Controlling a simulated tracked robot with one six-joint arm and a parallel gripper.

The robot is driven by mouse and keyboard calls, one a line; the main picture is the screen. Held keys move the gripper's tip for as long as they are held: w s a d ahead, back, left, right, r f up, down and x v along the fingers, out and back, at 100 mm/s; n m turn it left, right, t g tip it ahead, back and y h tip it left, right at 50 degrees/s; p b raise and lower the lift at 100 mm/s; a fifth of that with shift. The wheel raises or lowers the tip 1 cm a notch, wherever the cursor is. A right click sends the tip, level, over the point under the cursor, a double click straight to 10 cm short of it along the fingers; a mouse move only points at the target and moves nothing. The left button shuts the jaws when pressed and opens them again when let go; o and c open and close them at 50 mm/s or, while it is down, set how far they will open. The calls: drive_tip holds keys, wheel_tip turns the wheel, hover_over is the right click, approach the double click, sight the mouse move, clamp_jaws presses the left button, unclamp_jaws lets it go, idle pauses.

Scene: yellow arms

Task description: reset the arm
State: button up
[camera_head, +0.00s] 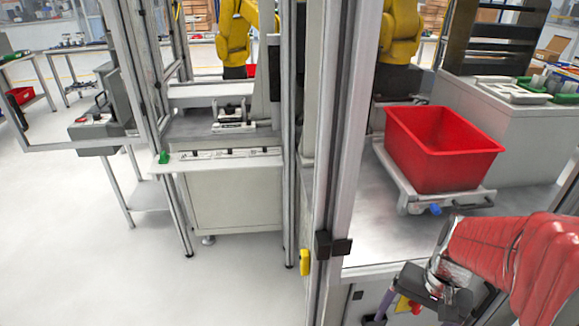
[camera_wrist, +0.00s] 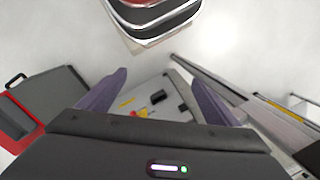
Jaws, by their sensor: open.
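My arm in its red cover reaches in from the right edge of the head view. My gripper (camera_head: 393,312) hangs at the bottom of that view, pointing down, in front of the workstation's lower panel. In the wrist view its two purple fingers stand wide apart, and the gripper (camera_wrist: 158,80) is open with nothing held between them. Beyond the fingers is a pale panel (camera_wrist: 178,92) with yellow and black parts on it.
A red bin (camera_head: 440,150) stands on a metal workstation table (camera_head: 385,245) behind my gripper. A metal frame post (camera_head: 335,140) rises left of my arm. Yellow robot arms (camera_head: 400,30) stand behind. Pale floor (camera_head: 80,240) is clear at the left.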

drive_tip(key=a+r+n+t+h, duration=0.1)
drive_tip(key=a+r+n+t, duration=0.4)
drive_tip(key=a+r, duration=0.7)
wheel_tip(320, 180, up, 3)
drive_tip(key=shift+w+n+t+h, duration=0.3)
drive_tip(key=shift+n+t, duration=0.1)
drive_tip(key=shift+n, duration=0.6)
drive_tip(key=shift+a, duration=0.1)
drive_tip(key=shift+c, duration=0.6)
